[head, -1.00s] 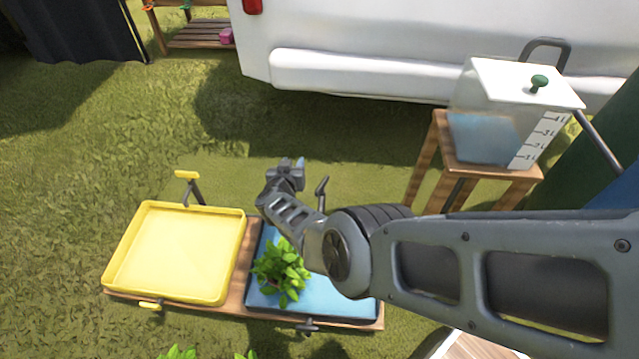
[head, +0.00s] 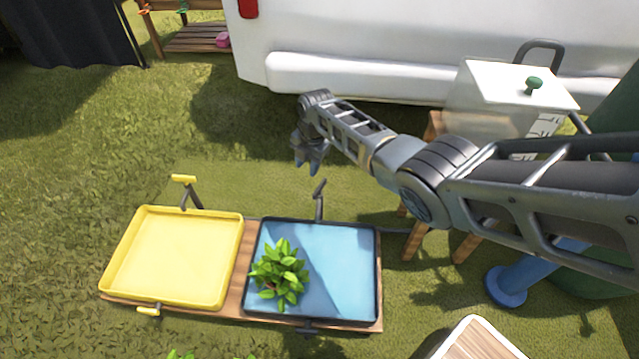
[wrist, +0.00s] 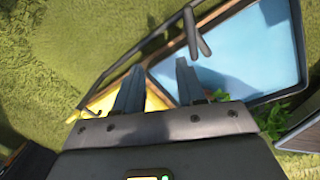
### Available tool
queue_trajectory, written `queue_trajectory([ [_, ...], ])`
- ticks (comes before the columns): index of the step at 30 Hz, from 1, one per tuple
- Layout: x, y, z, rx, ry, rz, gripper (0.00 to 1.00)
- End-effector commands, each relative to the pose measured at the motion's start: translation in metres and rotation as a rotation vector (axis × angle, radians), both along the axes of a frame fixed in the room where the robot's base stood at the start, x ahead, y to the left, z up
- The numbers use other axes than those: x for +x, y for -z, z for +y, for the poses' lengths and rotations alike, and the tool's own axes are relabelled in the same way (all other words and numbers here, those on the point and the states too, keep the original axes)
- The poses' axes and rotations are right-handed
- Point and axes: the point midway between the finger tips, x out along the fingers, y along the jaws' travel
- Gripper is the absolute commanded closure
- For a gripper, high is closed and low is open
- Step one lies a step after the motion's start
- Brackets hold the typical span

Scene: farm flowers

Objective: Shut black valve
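A black valve handle (head: 319,188) stands on a thin pipe at the far edge of the black-rimmed tray (head: 378,275), which has a blue inside. It also shows in the wrist view (wrist: 191,32), just beyond the fingers and slightly right. A second black handle (head: 308,328) is at the tray's near edge. My gripper (head: 308,170) hangs fingers down above the grass, behind and slightly left of the far handle in the picture. In the wrist view my gripper (wrist: 157,78) has its fingers apart with nothing between them.
A yellow tray (head: 108,275) with yellow handles (head: 183,179) stands left on the same wooden bench (head: 236,285). A green plant (head: 280,273) sits in the black tray. A clear tank (head: 520,85) is behind my arm, and a white vehicle (head: 400,35) stands at the back.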

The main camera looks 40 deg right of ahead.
Motion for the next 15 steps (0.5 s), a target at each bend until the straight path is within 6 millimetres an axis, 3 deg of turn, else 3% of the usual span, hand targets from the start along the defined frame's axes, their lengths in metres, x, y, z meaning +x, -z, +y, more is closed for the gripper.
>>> queue_trajectory([
  [3, -0.022, -0.002, -0.015, -0.051, -0.072, 0.096, 0.61],
  [6, -0.03, 0.0, -0.019, -0.067, -0.098, 0.134, 0.61],
  [15, -0.031, 0.04, -0.019, -0.068, -0.1, 0.139, 0.61],
])
